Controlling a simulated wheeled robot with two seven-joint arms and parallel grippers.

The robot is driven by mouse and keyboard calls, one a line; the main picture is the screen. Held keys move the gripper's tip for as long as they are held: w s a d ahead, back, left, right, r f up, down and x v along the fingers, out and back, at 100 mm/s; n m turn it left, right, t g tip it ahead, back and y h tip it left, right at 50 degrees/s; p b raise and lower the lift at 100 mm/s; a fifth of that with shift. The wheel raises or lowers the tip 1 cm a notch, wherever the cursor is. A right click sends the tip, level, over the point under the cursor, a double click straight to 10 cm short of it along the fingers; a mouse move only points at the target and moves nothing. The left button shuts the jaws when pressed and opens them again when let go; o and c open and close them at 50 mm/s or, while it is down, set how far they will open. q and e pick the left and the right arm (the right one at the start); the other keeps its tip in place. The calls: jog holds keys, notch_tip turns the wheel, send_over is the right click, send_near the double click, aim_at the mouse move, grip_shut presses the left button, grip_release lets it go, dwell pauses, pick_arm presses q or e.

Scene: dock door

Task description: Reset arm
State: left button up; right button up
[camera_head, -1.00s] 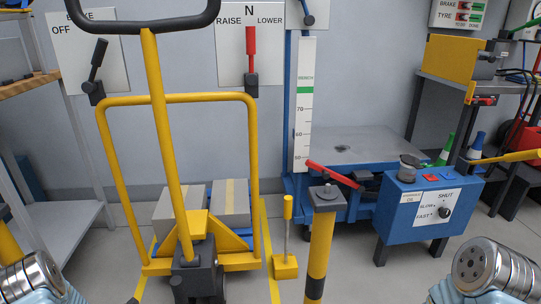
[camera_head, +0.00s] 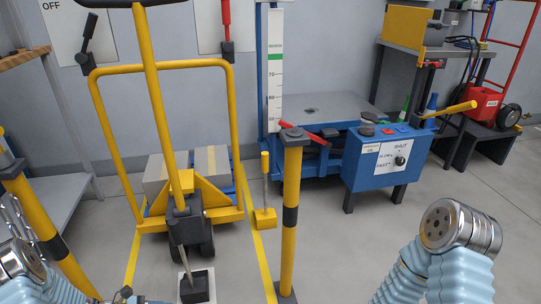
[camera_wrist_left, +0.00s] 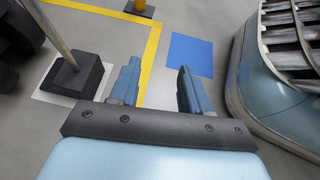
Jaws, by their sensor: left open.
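My left gripper (camera_wrist_left: 158,85) shows in the left wrist view, its two blue-grey fingers apart with nothing between them. It is over the grey floor, with a yellow floor line and a blue floor square (camera_wrist_left: 191,54) beyond the fingers. A dark block (camera_wrist_left: 72,76) with a thin upright rod stands on a white floor patch to the left of the fingers, apart from them. The same dark block (camera_head: 195,287) shows at the bottom of the head view. My arm links show at both lower sides of the head view. My right gripper is out of view.
A yellow hand truck (camera_head: 180,190) carries grey boxes at left. A yellow post (camera_head: 291,215) stands near the middle. A blue lift table (camera_head: 335,108) and blue control box (camera_head: 388,160) stand behind it. The floor between post and right arm is clear.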

pick_arm(q)
jog(key=s+d+r+m+g+y+p, duration=0.1)
jog(key=s+d+r+m+y+p, duration=0.1)
jog(key=d+m, duration=0.4)
jog(key=s+d+r+m+g+y+p, duration=0.1)
jog(key=s+d+r+m+y+p, duration=0.1)
jog(key=s+d+m+p, duration=0.3)
jog(key=s+d+r+m+g+y+p, duration=0.2)
jog(key=s+d+m+y+p, duration=0.1)
jog(key=d+m, duration=0.5)
jog(key=shift+s+y+p, duration=0.4)
jog(key=shift+y, duration=0.2)
